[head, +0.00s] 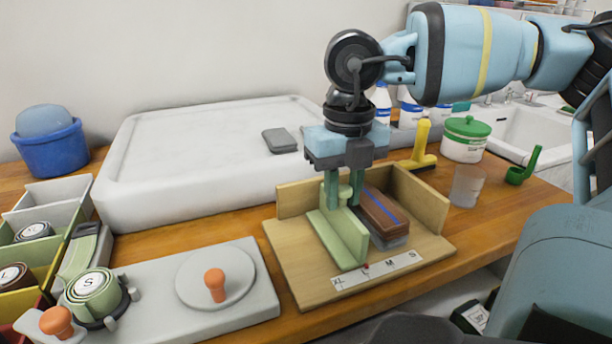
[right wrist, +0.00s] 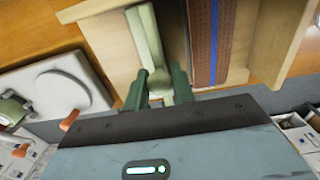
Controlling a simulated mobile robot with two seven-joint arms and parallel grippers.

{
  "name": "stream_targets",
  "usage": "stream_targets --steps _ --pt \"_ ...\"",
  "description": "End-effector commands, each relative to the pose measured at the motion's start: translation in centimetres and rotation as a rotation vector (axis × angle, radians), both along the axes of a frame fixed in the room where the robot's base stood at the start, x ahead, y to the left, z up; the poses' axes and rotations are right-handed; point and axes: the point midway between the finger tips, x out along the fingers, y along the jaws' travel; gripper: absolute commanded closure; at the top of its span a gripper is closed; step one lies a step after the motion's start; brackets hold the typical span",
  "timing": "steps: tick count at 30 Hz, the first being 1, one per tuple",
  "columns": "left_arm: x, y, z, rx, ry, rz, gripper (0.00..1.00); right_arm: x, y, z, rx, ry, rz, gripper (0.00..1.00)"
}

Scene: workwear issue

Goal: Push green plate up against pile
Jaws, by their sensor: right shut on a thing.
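The light green plate (head: 344,238) is an upright wall with a flat foot, standing on a wooden sizing tray (head: 293,265). My right gripper (head: 344,198) comes down from above and is shut on the plate's knob, seen also in the right wrist view (right wrist: 157,86). The pile (head: 385,218) is brown folded cloth with a blue stripe and a grey lower layer, just right of the plate. In the right wrist view a narrow strip of wood shows between plate (right wrist: 143,28) and pile (right wrist: 212,38). In the head view, contact cannot be told. My left gripper is not in view.
A size strip (head: 376,270) marked XL, L, M, S lies along the tray's front. Wooden walls close the back and right sides. A yellow-handled tool (head: 420,145), clear cup (head: 467,186) and green-lidded tub (head: 465,140) stand behind right. A grey board (head: 150,290) lies left.

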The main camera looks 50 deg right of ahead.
Motion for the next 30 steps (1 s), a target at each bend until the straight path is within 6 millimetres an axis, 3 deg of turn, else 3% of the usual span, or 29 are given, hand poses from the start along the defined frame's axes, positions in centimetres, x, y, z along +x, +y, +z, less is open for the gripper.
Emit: stream_targets --steps 30 --pt "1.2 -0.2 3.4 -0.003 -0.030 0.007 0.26 -2.9 -5.3 0.3 0.002 -0.007 0.002 0.86"
